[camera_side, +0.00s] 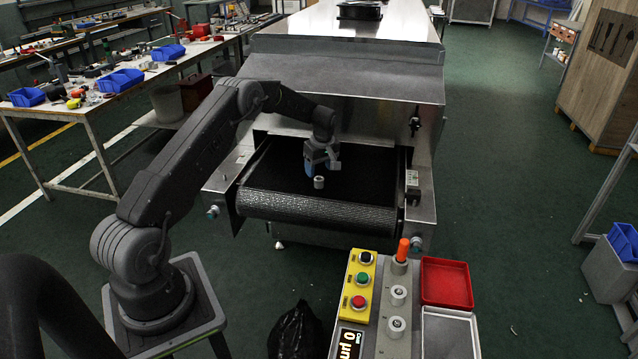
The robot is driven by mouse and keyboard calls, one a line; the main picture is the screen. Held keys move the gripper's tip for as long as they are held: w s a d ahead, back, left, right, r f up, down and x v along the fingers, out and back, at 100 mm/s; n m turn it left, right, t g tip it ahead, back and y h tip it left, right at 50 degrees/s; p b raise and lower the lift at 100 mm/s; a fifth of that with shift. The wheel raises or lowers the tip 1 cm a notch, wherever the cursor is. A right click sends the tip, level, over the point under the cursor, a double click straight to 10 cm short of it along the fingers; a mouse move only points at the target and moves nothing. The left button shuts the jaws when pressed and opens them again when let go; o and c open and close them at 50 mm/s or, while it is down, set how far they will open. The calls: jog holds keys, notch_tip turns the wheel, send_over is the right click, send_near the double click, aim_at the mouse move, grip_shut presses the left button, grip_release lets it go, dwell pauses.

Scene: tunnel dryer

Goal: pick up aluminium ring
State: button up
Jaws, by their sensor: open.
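The aluminium ring (319,182) is a small, light grey cylinder standing on the black conveyor belt (270,182) at the dryer mouth. My gripper (321,171) hangs over the belt, pointing down, just above and behind the ring in this view. Its fingers are apart and nothing shows between them that they grip. From this single view I cannot tell whether a finger touches the ring or how far above it the fingertips are.
The metal dryer housing (345,100) stands close behind my gripper. In front is a panel with a yellow button box (359,286), grey posts with an orange pin (402,250), a red tray (447,284) and a metal tray (448,335). A cluttered bench (90,100) stands left.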

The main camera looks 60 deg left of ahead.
aim_at(319, 178)
notch_tip(319, 178, down, 5)
jog(key=shift+s+a+r, duration=0.1)
jog(key=shift+r, duration=0.05)
jog(key=shift+c, duration=0.3)
jog(key=c, duration=1)
jog(key=shift+o, duration=0.2)
jog(key=shift+r, duration=0.2)
jog(key=shift+r, duration=0.25)
notch_tip(319, 178, up, 4)
jog(key=shift+s+a+f, duration=0.1)
jog(key=shift+s+a, duration=0.05)
jog(key=s+a+r, duration=0.5)
jog(key=s+r, duration=0.1)
jog(key=s, duration=0.4)
jog(key=shift+a+r, duration=0.2)
jog(key=shift+a, duration=0.05)
